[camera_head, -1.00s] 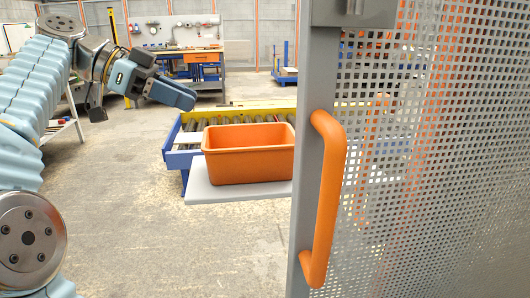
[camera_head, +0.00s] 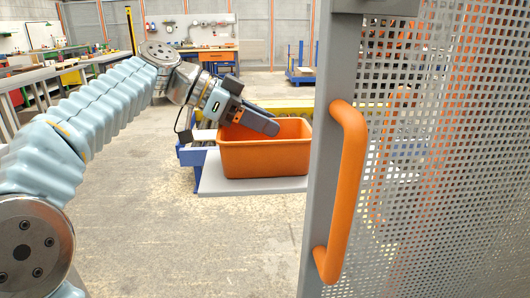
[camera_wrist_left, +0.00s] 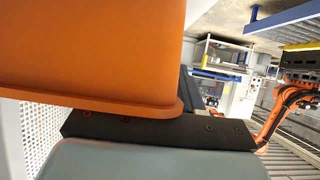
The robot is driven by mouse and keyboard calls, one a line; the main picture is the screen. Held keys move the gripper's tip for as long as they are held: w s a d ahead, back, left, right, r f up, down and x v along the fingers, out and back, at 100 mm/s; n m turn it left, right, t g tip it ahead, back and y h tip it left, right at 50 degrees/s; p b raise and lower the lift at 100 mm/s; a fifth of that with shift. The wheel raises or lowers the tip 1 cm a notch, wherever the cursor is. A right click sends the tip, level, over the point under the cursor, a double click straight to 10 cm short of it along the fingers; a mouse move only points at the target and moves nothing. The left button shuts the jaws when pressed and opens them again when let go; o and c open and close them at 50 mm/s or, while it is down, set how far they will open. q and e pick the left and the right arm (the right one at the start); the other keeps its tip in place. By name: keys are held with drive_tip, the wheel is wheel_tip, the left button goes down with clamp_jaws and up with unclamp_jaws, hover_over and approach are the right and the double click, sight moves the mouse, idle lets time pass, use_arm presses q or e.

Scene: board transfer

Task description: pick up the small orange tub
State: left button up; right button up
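The small orange tub (camera_head: 266,158) sits upright on a light grey board (camera_head: 251,186), seen in the head view left of the perforated door. My left gripper (camera_head: 262,125) is at the tub's upper left rim, its dark finger reaching over the tub's top. In the left wrist view the tub (camera_wrist_left: 90,50) fills the upper left, with a dark finger (camera_wrist_left: 160,131) close along its lower edge. The other finger is not clear, so I cannot tell whether the gripper is open or shut, or whether it touches the tub. My right gripper is not in view.
A perforated grey door (camera_head: 440,150) with an orange handle (camera_head: 345,190) blocks the right side. A blue and yellow roller conveyor (camera_head: 196,155) stands behind the tub. A workbench (camera_head: 205,55) is at the back. The floor in front (camera_head: 190,235) is clear.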

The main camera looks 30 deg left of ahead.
use_arm(q)
clamp_jaws()
drive_tip(key=shift+r, duration=0.1)
idle(0.3)
